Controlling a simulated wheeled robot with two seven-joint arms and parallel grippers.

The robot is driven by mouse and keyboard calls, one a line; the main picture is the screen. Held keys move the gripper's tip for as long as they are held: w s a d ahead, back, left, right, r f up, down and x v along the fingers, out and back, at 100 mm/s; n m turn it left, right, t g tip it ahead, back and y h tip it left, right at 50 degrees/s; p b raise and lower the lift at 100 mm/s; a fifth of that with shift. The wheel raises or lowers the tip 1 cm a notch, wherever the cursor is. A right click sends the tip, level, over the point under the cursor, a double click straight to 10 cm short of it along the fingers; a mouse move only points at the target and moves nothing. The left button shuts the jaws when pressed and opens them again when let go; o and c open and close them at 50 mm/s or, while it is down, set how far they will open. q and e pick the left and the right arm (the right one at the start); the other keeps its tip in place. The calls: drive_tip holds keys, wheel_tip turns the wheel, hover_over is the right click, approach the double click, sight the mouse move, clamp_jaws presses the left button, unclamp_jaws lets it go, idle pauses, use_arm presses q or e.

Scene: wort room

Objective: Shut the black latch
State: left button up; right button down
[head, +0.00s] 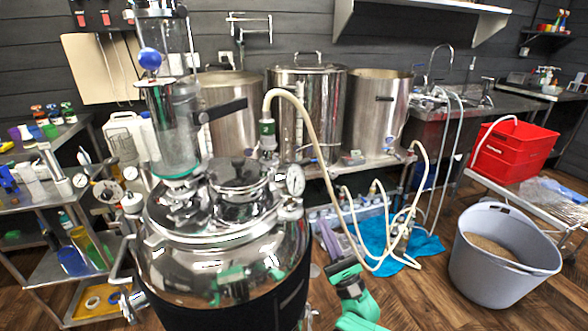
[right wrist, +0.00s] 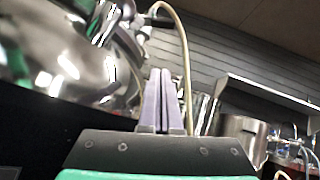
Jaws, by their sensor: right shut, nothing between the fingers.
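A black lever-like bar (head: 222,110) sticks out to the right from the glass column on top of the steel vessel (head: 225,265). It may be the black latch, but I cannot tell for certain or see whether it is shut. My right gripper (head: 327,228) is low, just right of the vessel, apart from the black bar. Its two pale purple fingers are together and empty; they also show in the right wrist view (right wrist: 160,75), pointing up past the vessel's shiny side (right wrist: 70,50). My left gripper is not in view.
A pale hose (head: 325,150) runs from the vessel lid down to the right of my right gripper. Large pots (head: 308,110) stand behind. A grey tub (head: 490,275) of grain and red crates (head: 515,152) are at the right.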

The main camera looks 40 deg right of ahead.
drive_tip(key=w+r+p, duration=0.5)
drive_tip(key=w+r, duration=0.1)
drive_tip(key=r, duration=0.5)
drive_tip(key=shift+w+a, duration=0.25)
drive_tip(key=shift+w, duration=0.05)
